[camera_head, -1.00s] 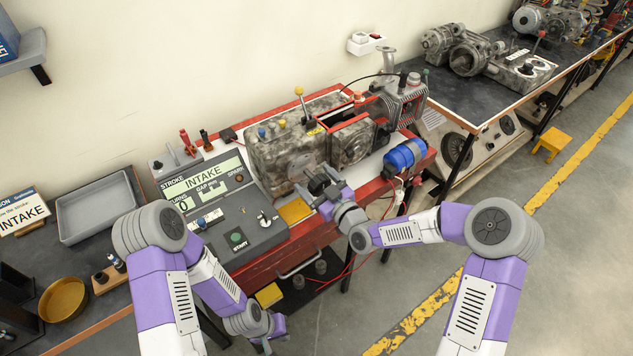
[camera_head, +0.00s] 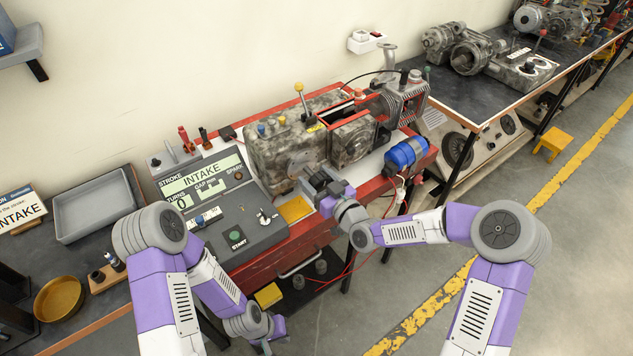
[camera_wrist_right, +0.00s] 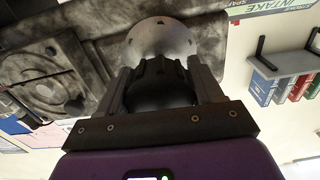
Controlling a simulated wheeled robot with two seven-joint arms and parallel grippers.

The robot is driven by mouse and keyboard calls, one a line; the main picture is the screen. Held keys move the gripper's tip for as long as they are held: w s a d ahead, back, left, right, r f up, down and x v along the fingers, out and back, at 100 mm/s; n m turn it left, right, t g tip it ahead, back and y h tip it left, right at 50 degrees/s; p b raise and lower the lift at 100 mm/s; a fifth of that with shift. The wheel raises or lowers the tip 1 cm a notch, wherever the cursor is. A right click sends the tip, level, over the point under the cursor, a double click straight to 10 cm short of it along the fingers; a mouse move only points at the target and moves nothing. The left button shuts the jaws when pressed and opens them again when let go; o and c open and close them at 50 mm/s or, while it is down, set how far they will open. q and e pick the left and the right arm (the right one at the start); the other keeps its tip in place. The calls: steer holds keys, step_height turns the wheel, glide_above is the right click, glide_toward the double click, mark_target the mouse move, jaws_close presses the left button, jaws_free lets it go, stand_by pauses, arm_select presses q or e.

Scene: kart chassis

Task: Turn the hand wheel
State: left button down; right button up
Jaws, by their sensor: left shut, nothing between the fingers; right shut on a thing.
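The hand wheel is a grey metal disc (camera_head: 301,161) on the front of the worn grey engine block (camera_head: 268,155). The wrist view shows its round plate (camera_wrist_right: 160,38) with a dark grooved hub (camera_wrist_right: 162,68) in front. My right gripper (camera_head: 315,182) is at the wheel; in the right wrist view its fingers (camera_wrist_right: 167,75) are shut on the grooved hub from both sides. The fingers hide part of the wheel. My left gripper (camera_head: 266,342) is shut and empty, low in front of the bench, away from the wheel.
The grey console (camera_head: 225,210) left of the engine shows INTAKE on its display (camera_head: 201,178). A blue cylinder (camera_head: 406,153) lies right of the engine. A yellow pad (camera_head: 295,209) is below the wheel. A grey tray (camera_head: 98,207) and brass bowl (camera_head: 60,299) stand at left.

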steer(key=m+b, duration=0.1)
steer(key=m, duration=0.2)
steer(key=shift+f+m+b, duration=0.15)
steer(key=shift+m+b, duration=0.2)
steer(key=shift+m, duration=0.05)
steer(key=m+b, duration=0.1)
steer(key=m, duration=0.2)
steer(key=shift+m, duration=0.3)
steer(key=m, duration=0.3)
steer(key=shift+m+b, duration=0.4)
steer(key=shift+m, duration=2.1)
steer(key=o, duration=1)
steer(key=shift+s, duration=0.1)
